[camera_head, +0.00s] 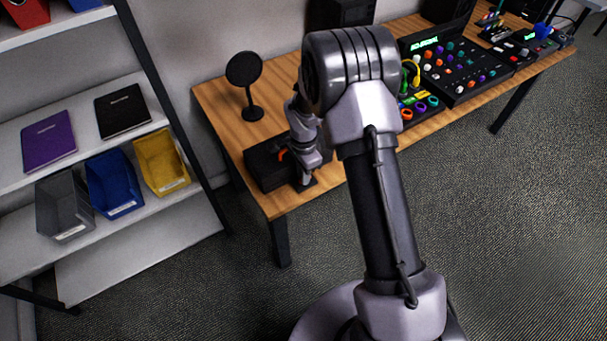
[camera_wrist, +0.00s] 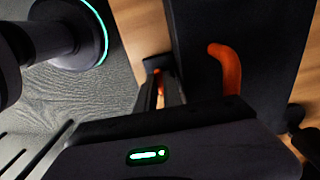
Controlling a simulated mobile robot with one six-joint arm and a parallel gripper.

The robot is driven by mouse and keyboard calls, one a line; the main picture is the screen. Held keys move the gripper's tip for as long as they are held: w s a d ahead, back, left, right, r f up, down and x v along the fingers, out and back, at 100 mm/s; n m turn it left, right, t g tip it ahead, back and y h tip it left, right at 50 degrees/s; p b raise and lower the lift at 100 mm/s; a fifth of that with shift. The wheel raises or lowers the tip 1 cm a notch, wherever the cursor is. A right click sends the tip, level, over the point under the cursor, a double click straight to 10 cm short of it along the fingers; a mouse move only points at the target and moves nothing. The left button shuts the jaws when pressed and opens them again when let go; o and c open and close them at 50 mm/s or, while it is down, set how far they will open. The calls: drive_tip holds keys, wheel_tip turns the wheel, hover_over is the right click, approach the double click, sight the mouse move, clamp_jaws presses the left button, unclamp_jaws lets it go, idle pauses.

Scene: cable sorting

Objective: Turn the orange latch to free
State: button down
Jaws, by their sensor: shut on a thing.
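A black box (camera_head: 265,172) sits on the near left corner of the wooden table, with an orange part (camera_head: 283,153) showing beside my wrist. In the wrist view, a curved orange handle (camera_wrist: 228,66) stands out on the dark box (camera_wrist: 200,20), to the right of my fingers and apart from them. My gripper (camera_wrist: 162,78) is shut on a narrow orange piece (camera_wrist: 160,88), the orange latch, seen between its dark fingers. Most of this latch is hidden by the fingers, so its angle cannot be told. In the head view my arm hides the fingertips.
A round black disc on a stand (camera_head: 245,85) is behind the box on the table (camera_head: 215,95). A black panel with coloured knobs (camera_head: 455,65) lies to the right. A shelf with yellow (camera_head: 161,160), blue (camera_head: 114,183) and grey bins (camera_head: 63,205) stands at the left.

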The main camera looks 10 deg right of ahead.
idle(0.3)
drive_tip(key=c, duration=1.5)
unclamp_jaws()
drive_tip(key=shift+r, duration=0.1)
